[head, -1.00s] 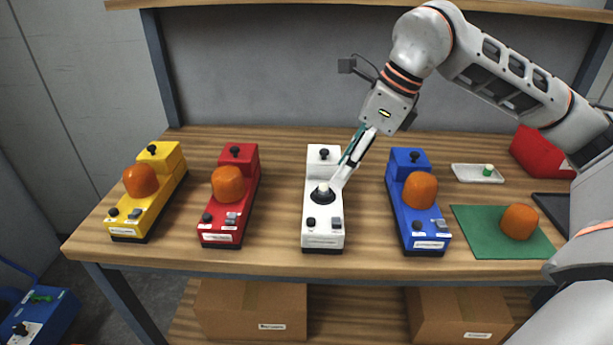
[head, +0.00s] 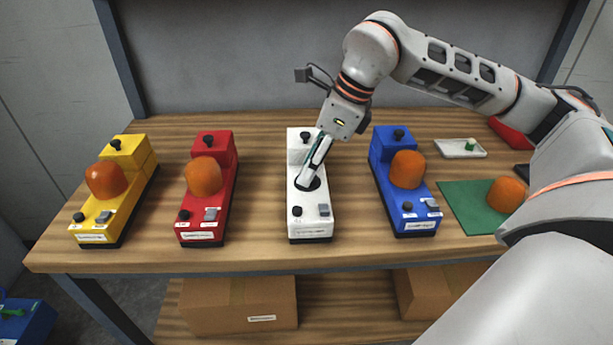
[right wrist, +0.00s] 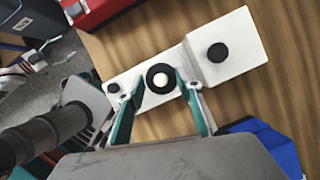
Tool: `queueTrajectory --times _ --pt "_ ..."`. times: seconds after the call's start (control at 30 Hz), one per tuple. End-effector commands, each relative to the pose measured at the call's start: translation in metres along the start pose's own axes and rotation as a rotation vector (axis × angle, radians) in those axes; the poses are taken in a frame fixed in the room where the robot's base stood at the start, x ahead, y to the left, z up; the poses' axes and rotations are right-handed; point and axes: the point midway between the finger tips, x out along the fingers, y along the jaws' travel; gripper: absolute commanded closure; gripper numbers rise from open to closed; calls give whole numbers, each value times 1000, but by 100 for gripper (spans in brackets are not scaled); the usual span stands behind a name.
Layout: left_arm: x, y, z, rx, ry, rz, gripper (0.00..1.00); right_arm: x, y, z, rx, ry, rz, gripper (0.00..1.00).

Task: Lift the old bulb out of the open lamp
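The open lamp is the white one (head: 310,225), with no orange dome on it, in the middle of the bench. Its round black socket (head: 316,184) is mostly covered by my gripper in the head view. The old bulb (right wrist: 160,80) shows as a pale round top inside the black ring in the right wrist view; the head view hides it. My right gripper (head: 303,182) points down at the socket. In the right wrist view its fingers (right wrist: 159,83) are apart, one on each side of the bulb, with gaps visible. My left gripper is not in view.
Yellow (head: 93,218), red (head: 200,221) and blue (head: 406,214) lamps with orange domes stand either side. A loose orange dome (head: 506,194) sits on a green mat (head: 468,205). A white tray (head: 452,150) holds a small green-based item (head: 470,145).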

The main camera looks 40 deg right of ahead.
Motion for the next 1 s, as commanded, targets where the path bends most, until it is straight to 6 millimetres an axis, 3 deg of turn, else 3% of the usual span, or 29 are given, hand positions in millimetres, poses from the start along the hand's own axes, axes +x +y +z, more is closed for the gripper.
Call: queueTrajectory --times 0.23,0.37,0.77,1.0 --pt "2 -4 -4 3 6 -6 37 1 0 0 0 -1 -1 64" --pt "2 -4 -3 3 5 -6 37 1 0 0 0 -1 -1 96" --pt "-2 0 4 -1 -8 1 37 -1 0 1 0 -2 -2 96" --pt "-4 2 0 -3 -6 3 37 -20 -1 10 -2 -5 -4 96"
